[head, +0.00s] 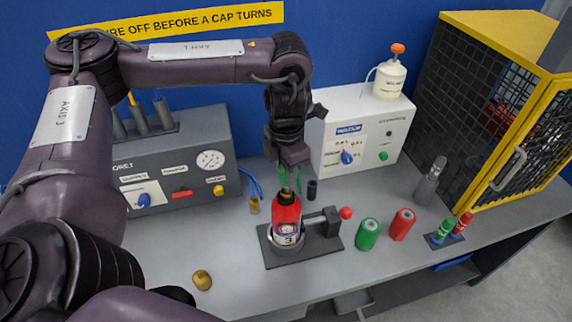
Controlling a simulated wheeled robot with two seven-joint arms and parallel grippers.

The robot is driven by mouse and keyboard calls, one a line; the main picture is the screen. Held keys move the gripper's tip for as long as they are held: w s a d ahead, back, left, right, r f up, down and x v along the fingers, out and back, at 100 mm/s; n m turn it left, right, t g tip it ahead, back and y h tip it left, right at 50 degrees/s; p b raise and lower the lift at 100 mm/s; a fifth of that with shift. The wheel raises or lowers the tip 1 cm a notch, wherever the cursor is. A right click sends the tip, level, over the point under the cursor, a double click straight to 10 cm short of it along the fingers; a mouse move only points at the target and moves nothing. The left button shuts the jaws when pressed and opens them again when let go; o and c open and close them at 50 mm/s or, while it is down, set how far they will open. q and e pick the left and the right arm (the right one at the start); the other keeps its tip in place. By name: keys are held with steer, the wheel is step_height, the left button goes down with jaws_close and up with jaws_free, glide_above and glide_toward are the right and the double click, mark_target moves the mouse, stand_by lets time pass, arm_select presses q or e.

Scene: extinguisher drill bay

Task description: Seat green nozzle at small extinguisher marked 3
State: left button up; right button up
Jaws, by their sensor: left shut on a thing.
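The small extinguisher (286,218) is red, with a white label marked 3. It stands upright in a dark clamp stand (325,250) on the bench. My left gripper (290,179) points down just above its top. It is shut on the green nozzle (283,177), which shows only as thin green parts below the gripper body. The lower end is close over the extinguisher's neck; I cannot tell whether they touch. My right gripper is not in view.
A red knob (346,213) sticks out right of the clamp. Green (368,234) and red (402,224) cylinders stand further right. A grey control box (205,150) and a white box (365,125) line the back. A yellow mesh cage (480,110) stands at right. The bench front-left is mostly clear.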

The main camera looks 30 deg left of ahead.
arm_select(q)
steer(key=shift+f, duration=0.45)
steer(key=shift+f+b, duration=0.75)
steer(key=shift+f, duration=0.45)
steer(key=o, duration=1.1)
steer(key=shift+r+p, duration=0.6)
steer(key=shift+r, duration=3.25)
